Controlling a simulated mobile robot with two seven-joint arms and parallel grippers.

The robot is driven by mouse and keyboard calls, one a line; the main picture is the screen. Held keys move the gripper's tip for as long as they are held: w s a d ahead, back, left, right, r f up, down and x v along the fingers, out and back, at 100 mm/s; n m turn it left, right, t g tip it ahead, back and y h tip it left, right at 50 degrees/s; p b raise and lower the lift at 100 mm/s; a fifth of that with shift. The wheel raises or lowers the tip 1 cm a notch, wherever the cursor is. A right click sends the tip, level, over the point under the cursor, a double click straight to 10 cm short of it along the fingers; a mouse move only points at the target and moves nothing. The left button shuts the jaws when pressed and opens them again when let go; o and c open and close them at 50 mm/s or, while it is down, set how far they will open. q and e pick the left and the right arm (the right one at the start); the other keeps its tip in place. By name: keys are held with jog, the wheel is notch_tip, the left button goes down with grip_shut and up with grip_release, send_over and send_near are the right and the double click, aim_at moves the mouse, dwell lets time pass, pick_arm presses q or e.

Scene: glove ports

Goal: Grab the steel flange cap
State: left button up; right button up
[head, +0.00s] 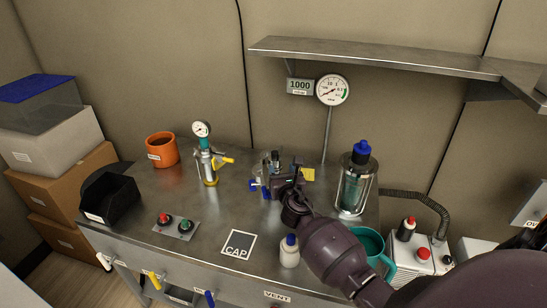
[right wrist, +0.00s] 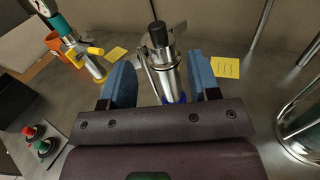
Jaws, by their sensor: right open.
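The steel flange cap appears to be part of the upright steel fitting (right wrist: 168,75) with a black knob on top, seen in the right wrist view. I cannot clearly tell where cap and fitting divide. In the head view the fitting (head: 275,158) stands mid-table, partly hidden by my right gripper (head: 280,177). In the right wrist view my right gripper (right wrist: 162,80) is open, its blue fingers on either side of the fitting, with visible gaps. The fitting's base is hidden by the gripper. My left gripper is not in view.
A gauge with a yellow-handled valve (head: 208,165) stands left, near an orange cup (head: 161,150). A glass vessel with a blue top (head: 355,182) stands right. A white bottle (head: 289,252) and teal mug (head: 371,247) are near the arm. A shelf (head: 380,58) overhangs behind.

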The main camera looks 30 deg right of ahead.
aim_at(275, 156)
jog(key=b+x, duration=0.1)
jog(key=x, duration=0.2)
jog(key=shift+w+f, duration=0.15)
jog(key=shift+w, duration=0.05)
jog(key=shift+w+d, duration=0.3)
jog(key=shift+w, duration=0.35)
jog(key=b+x, duration=0.2)
jog(key=x, duration=0.1)
jog(key=shift+w+a, duration=0.1)
jog(key=shift+w, duration=0.1)
jog(key=shift+w+d, duration=0.25)
jog(key=shift+w, duration=0.25)
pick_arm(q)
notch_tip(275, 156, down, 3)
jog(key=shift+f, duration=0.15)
pick_arm(e)
jog(key=shift+r, duration=0.2)
